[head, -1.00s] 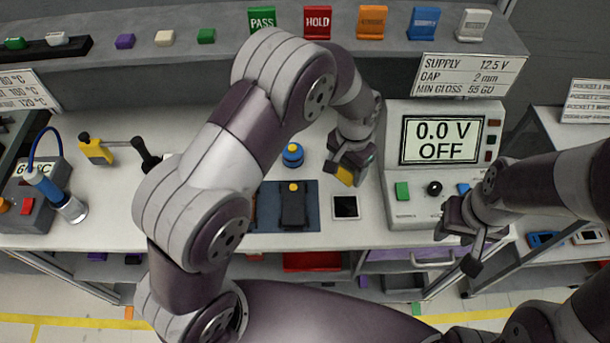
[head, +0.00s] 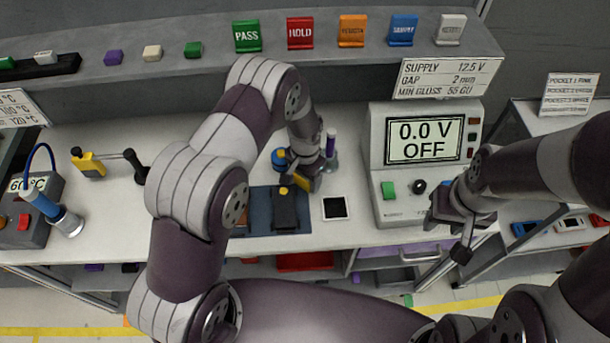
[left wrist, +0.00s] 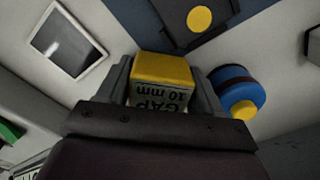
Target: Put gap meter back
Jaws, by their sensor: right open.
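The gap meter (left wrist: 162,82), a yellow block with a display reading GAP 10 mm, sits between the fingers of my left gripper (left wrist: 163,85) in the left wrist view. In the head view the left gripper (head: 308,180) is shut on the gap meter (head: 302,183), just right of the blue mat's upper part, and the arm partly hides it. My right gripper (head: 462,235) is open and empty in front of the supply unit.
A dark device with a yellow button (head: 285,208) lies on the blue mat (head: 261,216). A blue round item (head: 279,158) stands behind it. A white-framed dark square (head: 335,207) lies to the right. The supply unit (head: 390,155) reads 0.0 V OFF.

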